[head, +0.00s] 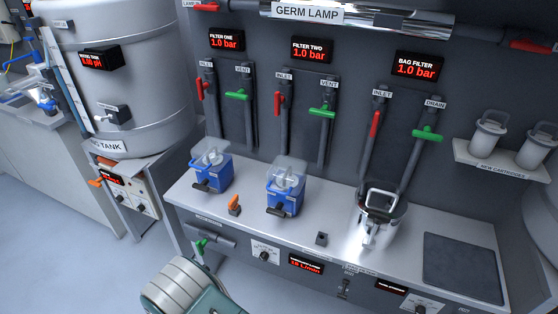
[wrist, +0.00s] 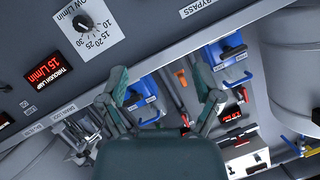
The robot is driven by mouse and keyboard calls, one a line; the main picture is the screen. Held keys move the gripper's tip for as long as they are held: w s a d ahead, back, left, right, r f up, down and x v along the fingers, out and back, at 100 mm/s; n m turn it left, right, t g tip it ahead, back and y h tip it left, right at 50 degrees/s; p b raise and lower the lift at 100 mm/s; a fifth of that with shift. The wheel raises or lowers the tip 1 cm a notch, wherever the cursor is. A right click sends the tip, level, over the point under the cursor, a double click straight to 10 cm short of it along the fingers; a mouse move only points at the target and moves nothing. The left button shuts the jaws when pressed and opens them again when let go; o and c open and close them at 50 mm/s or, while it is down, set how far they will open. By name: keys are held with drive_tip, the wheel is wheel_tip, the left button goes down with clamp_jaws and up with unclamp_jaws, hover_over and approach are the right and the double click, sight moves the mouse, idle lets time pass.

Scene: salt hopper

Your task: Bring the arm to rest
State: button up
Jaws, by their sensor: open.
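My gripper (wrist: 160,92) shows in the wrist view with its two teal-padded fingers spread apart and nothing between them. Beyond the fingers are a blue filter housing (wrist: 143,86), a second blue housing (wrist: 227,56) and a small orange handle (wrist: 181,77). I see no contact with any of them. In the head view a rounded grey-green part of my arm (head: 185,291) shows at the bottom, in front of the bench. My fingertips cannot be made out there.
The bench (head: 330,231) carries two blue filter housings (head: 211,172) (head: 285,190), an orange handle (head: 234,205) and a steel bag filter vessel (head: 379,222). A dark mat (head: 463,268) lies at right. A large tank (head: 125,75) stands at left. Open floor (head: 60,255) lies at lower left.

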drive_tip(key=w+d+r+n+g+y, duration=0.1)
drive_tip(key=w+d+r+y, duration=0.15)
drive_tip(key=r, duration=0.75)
drive_tip(key=w+d+r+n+g+y, duration=0.15)
drive_tip(key=w+r, duration=0.25)
drive_tip(key=r, duration=0.5)
drive_tip(key=w+d+r+n+g+y, duration=0.1)
drive_tip(key=w+d+r+y, duration=0.2)
drive_tip(key=r, duration=0.7)
drive_tip(key=s+d+r+n+g, duration=0.1)
drive_tip(key=s+d+r, duration=0.2)
drive_tip(key=d+r, duration=0.25)
drive_tip(key=s+d+r+n, duration=0.1)
drive_tip(key=s+d+r, duration=0.2)
drive_tip(key=d+r, duration=0.25)
drive_tip(key=s+d+r+n+g+h, duration=0.1)
drive_tip(key=s+d+g+h, duration=0.1)
drive_tip(key=s+d, duration=0.8)
drive_tip(key=s+d+r+n+g+h, duration=0.1)
drive_tip(key=s+d+h, duration=0.1)
drive_tip(key=s+d, duration=0.9)
drive_tip(key=s, duration=0.3)
drive_tip(key=shift+s+d+r+g, duration=0.15)
drive_tip(key=shift+s+r+g, duration=0.1)
drive_tip(key=shift+s+g, duration=0.1)
